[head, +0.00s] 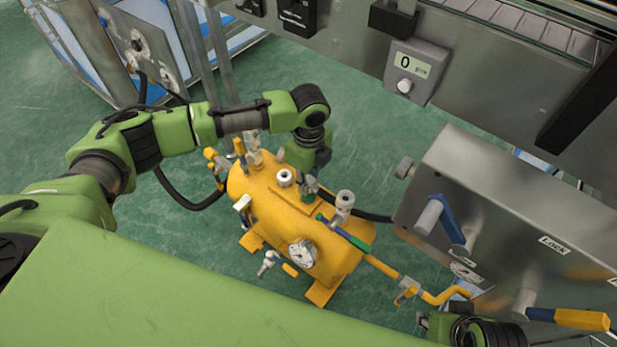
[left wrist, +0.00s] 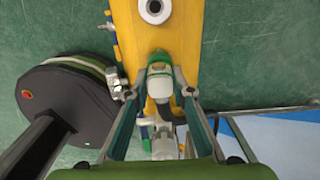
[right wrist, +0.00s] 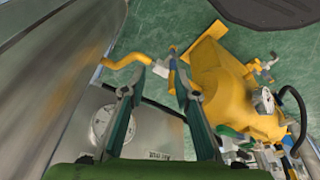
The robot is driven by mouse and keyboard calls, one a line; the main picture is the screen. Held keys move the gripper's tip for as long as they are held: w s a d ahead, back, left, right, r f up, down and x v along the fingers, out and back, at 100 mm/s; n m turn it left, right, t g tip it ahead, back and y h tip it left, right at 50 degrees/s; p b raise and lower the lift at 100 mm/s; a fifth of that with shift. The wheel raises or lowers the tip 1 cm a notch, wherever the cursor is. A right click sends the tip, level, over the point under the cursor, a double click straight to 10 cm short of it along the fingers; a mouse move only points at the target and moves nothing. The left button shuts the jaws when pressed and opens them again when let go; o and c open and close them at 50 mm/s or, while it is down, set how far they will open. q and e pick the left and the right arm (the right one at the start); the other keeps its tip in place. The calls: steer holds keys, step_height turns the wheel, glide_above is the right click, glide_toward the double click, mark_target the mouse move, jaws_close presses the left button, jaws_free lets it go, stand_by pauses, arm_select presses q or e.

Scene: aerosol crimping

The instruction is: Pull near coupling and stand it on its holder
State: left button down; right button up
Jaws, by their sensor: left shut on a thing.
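The yellow tank (head: 290,220) stands on the green floor with several fittings on top. My left gripper (head: 310,188) is over its top. In the left wrist view, its fingers (left wrist: 157,94) stand on either side of a white-and-green coupling (left wrist: 160,75) and are shut on it. Whether the coupling is clear of the tank is hidden. A white round socket (head: 285,178) sits on the tank beside the gripper; one like it shows in the left wrist view (left wrist: 154,10). I cannot tell which part is the holder. My right gripper (right wrist: 152,85) is open and empty, near a yellow bent pipe (right wrist: 128,60).
A steel panel box (head: 500,210) with blue and yellow levers stands right of the tank. A green-handled valve (head: 343,235) and an upright metal fitting (head: 344,203) rise near the tank's right end. A black hose (head: 185,200) curves at its left.

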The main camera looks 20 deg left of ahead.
steer(key=shift+w, duration=0.1)
stand_by(0.6)
steer(key=shift+p+x, duration=0.55)
steer(key=shift+x, duration=1.6)
steer(key=shift+a, duration=0.1)
steer(key=shift+s, duration=0.3)
steer(key=shift+f+p, duration=0.4)
steer(key=shift+f, duration=0.9)
